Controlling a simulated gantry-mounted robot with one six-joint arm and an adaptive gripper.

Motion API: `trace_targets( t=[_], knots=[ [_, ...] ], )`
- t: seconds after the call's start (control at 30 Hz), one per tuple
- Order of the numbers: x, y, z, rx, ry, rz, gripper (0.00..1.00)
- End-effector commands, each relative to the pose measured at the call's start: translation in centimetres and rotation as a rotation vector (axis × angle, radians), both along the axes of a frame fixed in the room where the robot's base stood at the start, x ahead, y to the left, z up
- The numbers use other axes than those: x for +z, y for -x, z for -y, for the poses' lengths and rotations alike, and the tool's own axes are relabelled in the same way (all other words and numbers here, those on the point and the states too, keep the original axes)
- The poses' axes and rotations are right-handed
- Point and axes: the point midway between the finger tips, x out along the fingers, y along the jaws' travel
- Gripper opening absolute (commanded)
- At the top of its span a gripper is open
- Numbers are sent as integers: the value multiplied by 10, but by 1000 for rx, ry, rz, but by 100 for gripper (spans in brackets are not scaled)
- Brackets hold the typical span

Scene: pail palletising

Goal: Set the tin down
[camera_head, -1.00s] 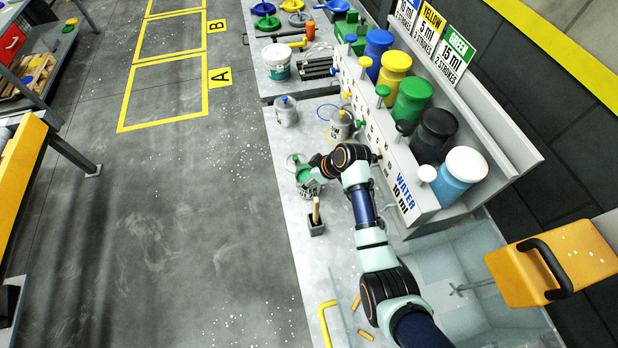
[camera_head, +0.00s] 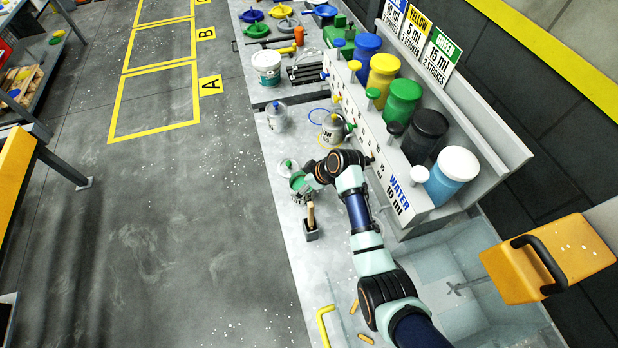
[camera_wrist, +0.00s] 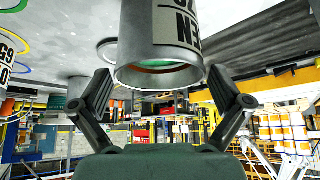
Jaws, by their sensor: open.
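A grey metal tin (camera_wrist: 160,45) with a white lettered label and green inside fills the upper middle of the wrist view, which looks upside down. In the head view the tin (camera_head: 298,181) stands on the grey bench near its front edge, partly hidden by my wrist. My gripper (camera_wrist: 160,80) is open, its two dark fingers on either side of the tin's open rim, with visible gaps in the wrist view. In the head view my gripper (camera_head: 307,182) is at the tin, its fingers too small to make out.
A lettered tin (camera_head: 334,130) and a grey container (camera_head: 277,117) are behind. The dispenser rack (camera_head: 405,205) bounds the right; a sink (camera_head: 440,275) lies nearer. Bare bench (camera_head: 272,165) lies left.

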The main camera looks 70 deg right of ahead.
Motion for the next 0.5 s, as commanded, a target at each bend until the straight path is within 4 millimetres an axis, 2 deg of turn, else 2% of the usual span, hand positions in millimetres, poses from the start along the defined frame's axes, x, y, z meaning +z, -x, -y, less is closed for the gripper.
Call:
trace_targets(
  t=[0.3,0.5],
  knots=[
    [67,41,-5,-4,3,3,100],
    [92,58,-8,-2,1,2,100]
  ],
)
